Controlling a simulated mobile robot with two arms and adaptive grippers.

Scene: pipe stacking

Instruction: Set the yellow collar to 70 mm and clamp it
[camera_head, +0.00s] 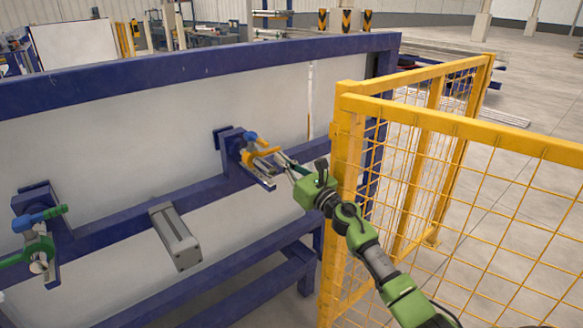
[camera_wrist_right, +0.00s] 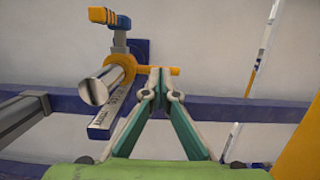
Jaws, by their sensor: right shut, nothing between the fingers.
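The yellow collar (camera_head: 262,153) sits around a steel rod on a blue bracket of the frame. In the right wrist view the collar (camera_wrist_right: 127,64) has a yellow peg sticking out to the right (camera_wrist_right: 173,71) and a blue clamp lever with a yellow tip above (camera_wrist_right: 109,17). A ruled metal scale (camera_wrist_right: 105,120) runs below the rod (camera_wrist_right: 98,90); its marks are too small to read. My right gripper (camera_head: 279,156) is shut and empty, its fingertips (camera_wrist_right: 160,82) at the peg; I cannot tell whether they touch. My left gripper is not in view.
A similar green collar (camera_head: 37,246) with a blue lever stands on the frame at the left. A grey box-shaped part (camera_head: 176,238) sits between the two stations. A yellow mesh fence (camera_head: 440,123) stands close beside my right arm.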

